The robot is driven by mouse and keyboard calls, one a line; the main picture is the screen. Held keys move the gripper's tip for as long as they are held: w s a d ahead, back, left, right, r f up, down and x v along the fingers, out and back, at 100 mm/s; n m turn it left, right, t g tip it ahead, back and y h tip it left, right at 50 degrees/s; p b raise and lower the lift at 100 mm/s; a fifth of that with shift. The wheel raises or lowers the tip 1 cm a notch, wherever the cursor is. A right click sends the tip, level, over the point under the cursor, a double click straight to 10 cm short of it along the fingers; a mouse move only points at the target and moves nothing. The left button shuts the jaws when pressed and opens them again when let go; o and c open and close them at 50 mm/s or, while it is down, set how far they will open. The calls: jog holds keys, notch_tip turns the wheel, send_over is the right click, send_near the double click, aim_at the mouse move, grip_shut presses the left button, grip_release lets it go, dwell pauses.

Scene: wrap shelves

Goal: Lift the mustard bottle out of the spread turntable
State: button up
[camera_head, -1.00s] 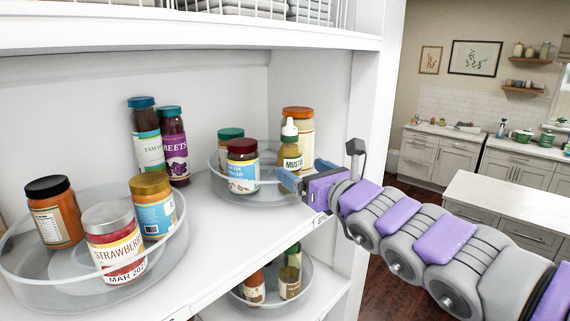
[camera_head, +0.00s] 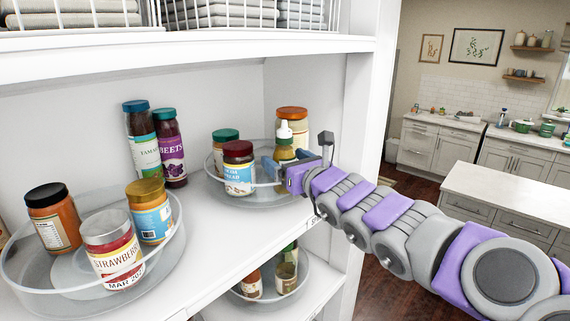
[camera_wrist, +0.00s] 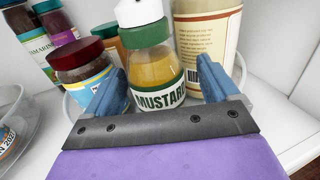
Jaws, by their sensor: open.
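The mustard bottle (camera_wrist: 153,70) has a white cap, a green collar and a white MUSTARD label. It stands upright in the spread turntable (camera_head: 214,167), a clear round tray at the back right of the shelf; its upper part shows in the head view (camera_head: 284,137). My gripper (camera_wrist: 160,88) is open, with one blue finger on each side of the bottle's lower body. In the head view my gripper (camera_head: 285,165) covers the bottle's lower part. I cannot tell whether either finger touches the bottle.
In the same turntable, a dark-red-lidded spread jar (camera_wrist: 82,68) stands left of the bottle, and a large labelled jar (camera_wrist: 207,35) stands close behind right. A second clear turntable (camera_head: 95,295) holds several jars at front left. A shelf above (camera_head: 200,57) limits height.

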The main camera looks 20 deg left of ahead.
jog(key=shift+a+f, duration=0.1)
jog(key=shift+a, duration=0.05)
jog(key=c, duration=0.3)
jog(key=shift+a, duration=0.6)
jog(key=c, duration=0.5)
jog(key=shift+d+f, duration=0.1)
jog(key=shift+d, duration=0.15)
jog(key=c, duration=0.4)
jog(key=shift+d, duration=0.2)
jog(key=shift+c, duration=0.5)
